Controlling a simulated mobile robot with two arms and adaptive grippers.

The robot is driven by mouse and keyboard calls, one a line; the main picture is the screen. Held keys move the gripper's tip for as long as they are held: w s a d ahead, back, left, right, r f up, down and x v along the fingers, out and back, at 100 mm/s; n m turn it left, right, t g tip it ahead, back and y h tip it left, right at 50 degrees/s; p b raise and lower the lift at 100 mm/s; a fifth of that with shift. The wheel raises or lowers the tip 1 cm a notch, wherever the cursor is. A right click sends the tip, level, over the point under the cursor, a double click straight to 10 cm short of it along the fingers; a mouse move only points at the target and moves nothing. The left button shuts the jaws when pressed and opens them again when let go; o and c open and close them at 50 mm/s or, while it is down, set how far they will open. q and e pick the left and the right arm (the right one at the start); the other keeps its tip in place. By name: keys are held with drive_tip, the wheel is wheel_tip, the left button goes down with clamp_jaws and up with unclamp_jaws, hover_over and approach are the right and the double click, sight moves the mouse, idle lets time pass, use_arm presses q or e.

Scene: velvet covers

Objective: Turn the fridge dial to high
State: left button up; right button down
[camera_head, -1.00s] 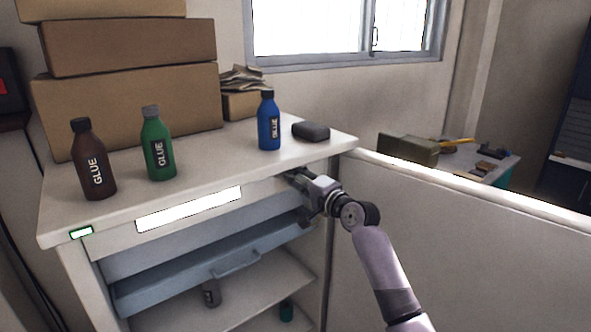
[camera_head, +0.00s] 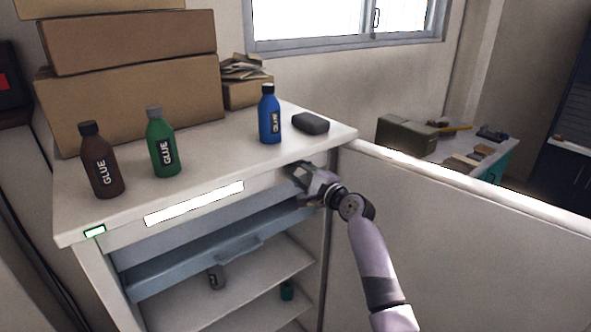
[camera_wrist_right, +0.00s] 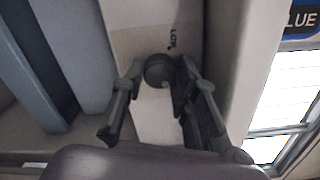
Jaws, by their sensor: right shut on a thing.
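The fridge (camera_head: 218,150) stands open, with a pale front strip under its top. The dark round dial (camera_wrist_right: 158,68) sits on this strip in the right wrist view, with small dark markings beside it. My right gripper (camera_head: 300,176) is at the right end of the strip. In the right wrist view its fingers (camera_wrist_right: 158,77) are on either side of the dial and shut on it. In the head view the gripper hides the dial. My left gripper is not in view.
Brown (camera_head: 102,168), green (camera_head: 163,148) and blue (camera_head: 270,120) glue bottles and a dark block (camera_head: 310,123) stand on top, with boxes (camera_head: 135,105) behind. The open door (camera_head: 450,235) is right of my arm. A blue drawer (camera_head: 200,265) and shelves lie below.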

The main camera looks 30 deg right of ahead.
drive_tip(key=shift+f, duration=0.15)
drive_tip(key=c, duration=1.2)
unclamp_jaws()
drive_tip(key=shift+d, duration=0.1)
drive_tip(key=shift+c, duration=0.2)
drive_tip(key=s, duration=1.2)
drive_tip(key=shift+d, duration=0.4)
